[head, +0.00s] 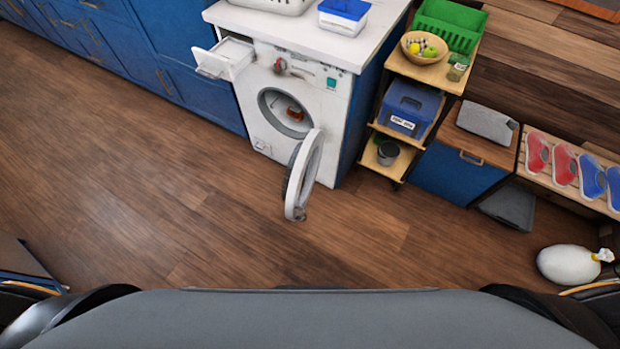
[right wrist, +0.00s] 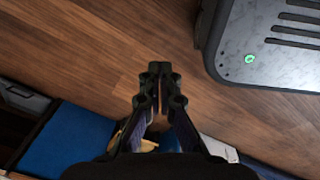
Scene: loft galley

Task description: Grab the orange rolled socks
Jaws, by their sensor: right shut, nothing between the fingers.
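A small orange-brown thing (head: 295,114) lies inside the drum of the white washing machine (head: 335,107) in the head view. It may be the rolled socks; it is too small and shaded to be sure. The machine's round door (head: 304,175) stands wide open towards the front. My right gripper (right wrist: 160,68) shows in the right wrist view, with its fingertips together and nothing between them, above the wood floor. It is far from the machine. My left gripper is not in view.
The detergent drawer (head: 224,58) is pulled out. A shelf trolley with a blue bin (head: 409,106) stands right of the machine. A white sack (head: 568,264) lies on the floor at the right. The floor (head: 150,160) before the machine is clear.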

